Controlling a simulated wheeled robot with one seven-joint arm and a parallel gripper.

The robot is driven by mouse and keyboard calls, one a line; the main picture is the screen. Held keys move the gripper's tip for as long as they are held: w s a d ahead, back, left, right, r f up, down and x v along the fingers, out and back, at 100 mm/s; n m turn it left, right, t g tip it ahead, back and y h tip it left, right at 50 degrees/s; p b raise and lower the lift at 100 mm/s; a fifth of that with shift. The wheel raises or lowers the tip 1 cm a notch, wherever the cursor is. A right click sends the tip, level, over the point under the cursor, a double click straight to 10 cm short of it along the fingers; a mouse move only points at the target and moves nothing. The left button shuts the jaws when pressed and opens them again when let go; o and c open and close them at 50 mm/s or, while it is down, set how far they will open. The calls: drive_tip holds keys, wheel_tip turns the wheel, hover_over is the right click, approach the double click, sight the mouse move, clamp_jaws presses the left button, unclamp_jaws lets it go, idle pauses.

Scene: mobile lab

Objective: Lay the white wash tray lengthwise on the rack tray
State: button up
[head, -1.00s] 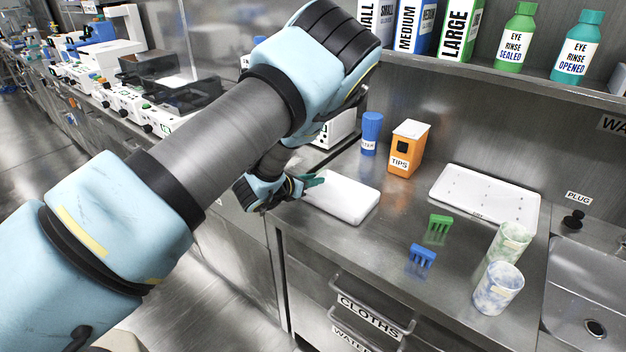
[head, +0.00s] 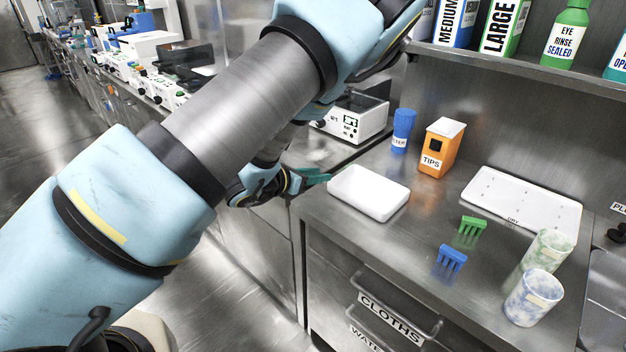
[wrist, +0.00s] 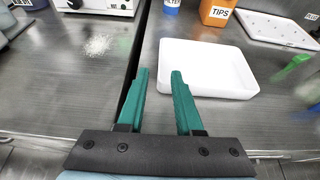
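The white wash tray (head: 352,204) is a shallow, empty, open-topped tray at the left end of the steel counter. It also shows in the wrist view (wrist: 205,80). The rack tray (head: 485,190), white with small holes and a DRY label, lies flat at the back right of the counter, empty. Part of it shows in the wrist view (wrist: 262,25). My gripper (head: 322,177) is at the wash tray's left end, green fingers apart. In the wrist view (wrist: 160,73) the tray's left wall lies between the fingertip lines; I cannot tell whether they touch it.
An orange TIPS box (head: 440,147) and a blue container (head: 402,130) stand behind the wash tray. Green (head: 471,227) and blue (head: 451,258) pronged pieces and two marbled cups (head: 534,297) stand in front of the rack tray. A shelf with bottles overhangs the back.

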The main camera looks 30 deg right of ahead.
drive_tip(key=shift+v, duration=0.85)
drive_tip(key=w+a+r+n+t+y, duration=0.15)
drive_tip(key=w+a+n+y, duration=0.25)
drive_tip(key=w+a+n, duration=0.5)
drive_tip(key=w+a+n+t+y, duration=0.3)
drive_tip(key=w+a+n+y, duration=0.15)
drive_tip(key=a+n, duration=0.9)
drive_tip(key=s+a+r+n+g+y, duration=0.2)
drive_tip(key=s+a+n, duration=0.2)
drive_tip(key=a+n, duration=0.3)
drive_tip(key=s+a+r+n+g+y, duration=0.2)
drive_tip(key=s+a+n, duration=0.3)
drive_tip(key=n, duration=1)
drive_tip(key=a+r, duration=0.1)
drive_tip(key=a, duration=0.2)
drive_tip(key=shift+r, duration=0.3)
drive_tip(key=shift+o, duration=0.4)
drive_tip(key=s+a+r+n+g, duration=0.2)
drive_tip(key=s+n, duration=0.3)
drive_tip(key=shift+a, duration=0.25)
